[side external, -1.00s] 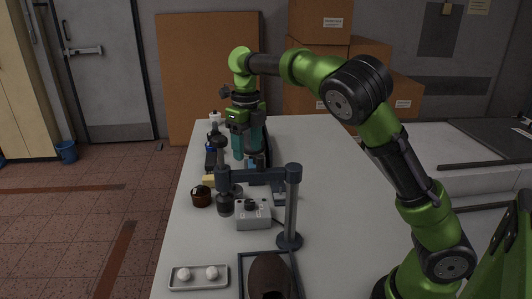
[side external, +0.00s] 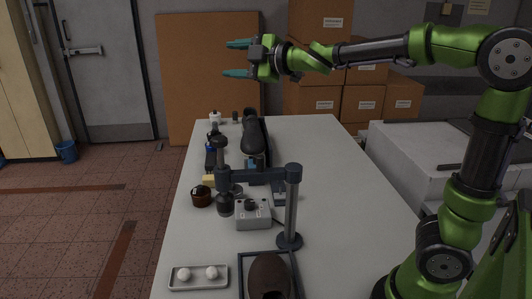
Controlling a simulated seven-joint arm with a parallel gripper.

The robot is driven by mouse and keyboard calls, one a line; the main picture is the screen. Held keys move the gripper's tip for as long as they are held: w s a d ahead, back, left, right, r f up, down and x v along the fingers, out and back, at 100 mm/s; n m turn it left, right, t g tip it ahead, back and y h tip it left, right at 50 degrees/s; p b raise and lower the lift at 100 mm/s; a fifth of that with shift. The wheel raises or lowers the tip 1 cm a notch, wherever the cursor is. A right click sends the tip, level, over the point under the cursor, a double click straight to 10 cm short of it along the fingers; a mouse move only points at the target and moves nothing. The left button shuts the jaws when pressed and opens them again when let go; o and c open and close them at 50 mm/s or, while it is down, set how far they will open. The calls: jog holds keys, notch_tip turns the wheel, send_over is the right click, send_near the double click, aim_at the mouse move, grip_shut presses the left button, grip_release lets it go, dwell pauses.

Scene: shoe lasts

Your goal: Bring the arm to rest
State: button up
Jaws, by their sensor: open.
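My gripper (side external: 238,59) is open and empty, with its two teal fingers pointing left. It is high above the far end of the table, clear of everything on it. My green and black arm stretches from the right side of the view across to it. A dark shoe last (side external: 253,137) stands on the far part of the white table (side external: 335,190), below my gripper. A brown shoe last (side external: 268,274) sits in a dark frame at the near edge, partly cut off by the picture.
A dark post with a crossbar (side external: 291,205) stands mid-table beside a grey control box (side external: 253,214). A tray (side external: 199,277) with two white balls lies near left. A brown jar (side external: 201,196) and several bottles line the left edge. Cardboard boxes (side external: 315,103) stand behind. The table's right side is clear.

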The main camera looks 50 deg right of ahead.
jog(key=s+d+f+m+g+h, duration=0.2)
jog(key=s+d+f+m+h, duration=0.15)
jog(key=s+m, duration=0.5)
jog(key=s+a+f+m+g+y, duration=0.1)
jog(key=s+a+f+m+g, duration=0.2)
jog(key=s+a+f+m, duration=0.2)
jog(key=s+a+f+m+g+y, duration=0.2)
jog(key=s+a+f+m+g, duration=0.2)
jog(key=s+f, duration=0.5)
jog(key=s+a+m, duration=0.1)
jog(key=s, duration=0.2)
jog(key=shift+s+a, duration=0.25)
jog(key=shift+s, duration=0.15)
